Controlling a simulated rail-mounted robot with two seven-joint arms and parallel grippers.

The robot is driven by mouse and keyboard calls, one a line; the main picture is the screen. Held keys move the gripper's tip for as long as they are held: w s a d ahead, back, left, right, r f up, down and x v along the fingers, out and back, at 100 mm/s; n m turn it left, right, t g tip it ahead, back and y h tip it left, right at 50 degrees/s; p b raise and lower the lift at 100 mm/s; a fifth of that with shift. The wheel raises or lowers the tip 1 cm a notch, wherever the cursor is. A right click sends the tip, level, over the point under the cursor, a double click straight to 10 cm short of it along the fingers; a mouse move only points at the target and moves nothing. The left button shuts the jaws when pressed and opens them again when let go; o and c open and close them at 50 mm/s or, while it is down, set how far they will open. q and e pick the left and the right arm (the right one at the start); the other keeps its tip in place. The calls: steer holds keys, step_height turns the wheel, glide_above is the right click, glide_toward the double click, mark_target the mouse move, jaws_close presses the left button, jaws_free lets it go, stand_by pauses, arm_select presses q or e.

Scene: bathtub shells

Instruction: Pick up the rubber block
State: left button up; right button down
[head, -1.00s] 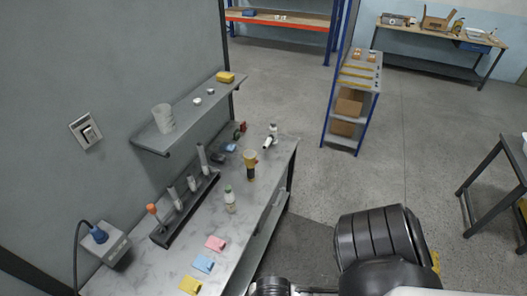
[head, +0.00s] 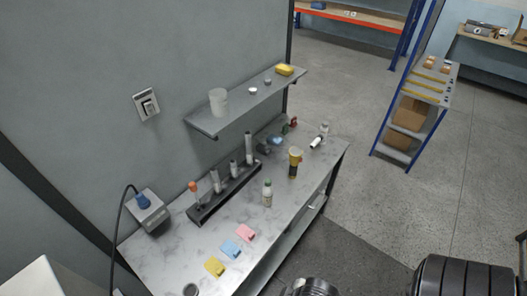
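I cannot tell for sure which thing is the rubber block. Small flat pieces lie in a row near the front of the marble-topped bench (head: 180,250): a pink piece (head: 245,231), a blue piece (head: 230,248) and a yellow piece (head: 214,266). A yellow block (head: 284,70) lies at the far end of the wall shelf (head: 209,124). Small dark and blue items (head: 270,143) sit at the far end of the bench, too small to identify. Neither gripper shows; only dark arm parts of mine appear at the bottom edge.
A dark rack (head: 222,196) with upright tools stands along the wall. A white bottle (head: 267,192) and a yellow-black torch-like item (head: 294,162) stand on the bench. A grey box (head: 147,222) with a blue plug is at the left. Open floor (head: 385,215) lies right of the bench.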

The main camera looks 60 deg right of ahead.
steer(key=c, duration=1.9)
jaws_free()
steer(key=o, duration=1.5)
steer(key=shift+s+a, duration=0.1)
